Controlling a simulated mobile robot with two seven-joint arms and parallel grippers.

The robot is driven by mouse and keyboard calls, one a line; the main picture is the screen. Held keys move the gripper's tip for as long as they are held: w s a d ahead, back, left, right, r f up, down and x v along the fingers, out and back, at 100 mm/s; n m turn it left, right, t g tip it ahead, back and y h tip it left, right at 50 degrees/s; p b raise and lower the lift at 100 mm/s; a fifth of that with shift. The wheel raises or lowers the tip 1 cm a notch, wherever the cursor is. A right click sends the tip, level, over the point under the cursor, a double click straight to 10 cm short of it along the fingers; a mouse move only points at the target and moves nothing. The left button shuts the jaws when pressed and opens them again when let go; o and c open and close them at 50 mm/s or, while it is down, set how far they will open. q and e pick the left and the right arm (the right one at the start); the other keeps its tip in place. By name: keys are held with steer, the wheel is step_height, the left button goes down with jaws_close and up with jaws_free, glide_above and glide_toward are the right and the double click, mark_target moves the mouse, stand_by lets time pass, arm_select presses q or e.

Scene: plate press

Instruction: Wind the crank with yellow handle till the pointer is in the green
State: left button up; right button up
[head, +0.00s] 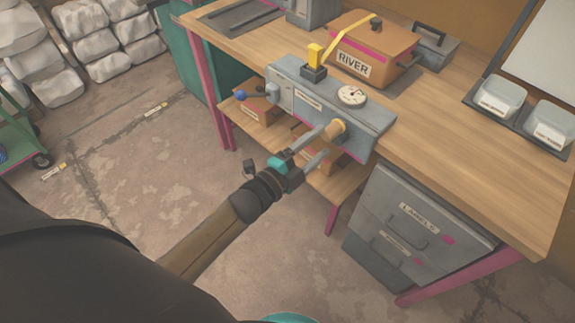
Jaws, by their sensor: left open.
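A grey press unit (286,82) is mounted along the front edge of the wooden workbench. A round white dial (352,95) with a dark pointer sits on its top; the pointer's zone is too small to read. The crank arm is mostly hidden. My right gripper is out of view.
A yellow block (316,53) stands on the unit, and a blue-ball lever (240,95) juts out at its left. Behind is a brown box marked RIVER (372,45). Grey drawers (415,225) stand below right. Open floor lies to the left.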

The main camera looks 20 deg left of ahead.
arm_select(q)
steer(key=v, duration=1)
steer(key=shift+s+p, duration=0.2)
steer(key=shift+p, duration=0.15)
steer(key=shift+a, duration=0.1)
steer(key=s+a+f+n+g+y, duration=0.1)
steer(key=s+f+n+g+y, duration=0.3)
steer(key=f, duration=0.8)
steer(key=s+a+f+n+g+y, duration=0.1)
steer(key=s+a+f+n+g, duration=0.3)
steer(key=f, duration=0.8)
steer(key=s+d+f+n+g, duration=0.1)
steer(key=s+f+n+g, duration=0.2)
steer(key=s+f, duration=0.3)
steer(key=s+d+f+n+g+y, duration=0.1)
steer(key=s+f+n+g, duration=0.3)
steer(key=s, duration=1.3)
step_height(320, 180, down, 4)
steer(key=shift+s+d+r+g, duration=0.15)
steer(key=shift+d+r+g, duration=0.05)
steer(key=shift+d+g, duration=0.3)
steer(key=shift+a, duration=0.1)
